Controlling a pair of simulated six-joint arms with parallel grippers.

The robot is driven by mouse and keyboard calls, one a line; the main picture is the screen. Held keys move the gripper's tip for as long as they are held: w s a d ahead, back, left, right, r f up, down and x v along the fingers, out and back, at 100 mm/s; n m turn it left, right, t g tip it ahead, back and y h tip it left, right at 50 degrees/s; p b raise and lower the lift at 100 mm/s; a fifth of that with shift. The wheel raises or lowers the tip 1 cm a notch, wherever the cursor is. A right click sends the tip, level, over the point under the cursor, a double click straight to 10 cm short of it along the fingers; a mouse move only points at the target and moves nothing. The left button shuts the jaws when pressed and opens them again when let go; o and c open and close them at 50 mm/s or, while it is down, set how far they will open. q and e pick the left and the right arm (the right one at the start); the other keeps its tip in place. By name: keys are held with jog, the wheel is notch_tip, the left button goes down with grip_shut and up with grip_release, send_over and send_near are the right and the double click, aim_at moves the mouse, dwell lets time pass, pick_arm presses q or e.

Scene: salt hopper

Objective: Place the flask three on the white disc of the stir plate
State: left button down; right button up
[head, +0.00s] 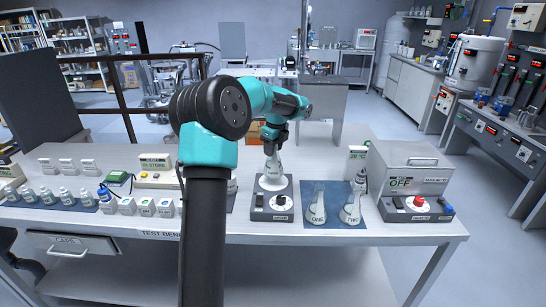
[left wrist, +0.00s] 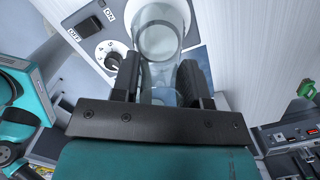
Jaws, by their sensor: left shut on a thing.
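My left gripper (head: 272,150) is shut on a clear conical flask (head: 273,169), which I take as flask three; its label is too small to read. The flask is upright at the white disc (head: 265,185) of the stir plate (head: 281,215). I cannot tell whether its base touches the disc. In the left wrist view the flask (left wrist: 158,42) sits between the two dark fingers (left wrist: 160,85), beside the stir plate's dial and switch face (left wrist: 88,28). My right gripper is not in view.
Flasks One (head: 317,206) and Two (head: 351,210) stand on a blue mat (head: 334,219) right of the stir plate. Small bottles and labelled blocks (head: 146,207) fill the bench's left.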

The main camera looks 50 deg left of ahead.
pick_arm(q)
jog(key=shift+f, duration=1.7)
jog(key=shift+f, duration=0.1)
jog(key=c, duration=0.6)
grip_release()
jog(key=shift+f, duration=0.1)
jog(key=shift+c, duration=0.2)
jog(key=r, duration=0.4)
jog(key=d+r, duration=0.1)
jog(key=r, duration=0.7)
jog(key=shift+w+d+r, duration=0.15)
jog(key=shift+d, duration=0.05)
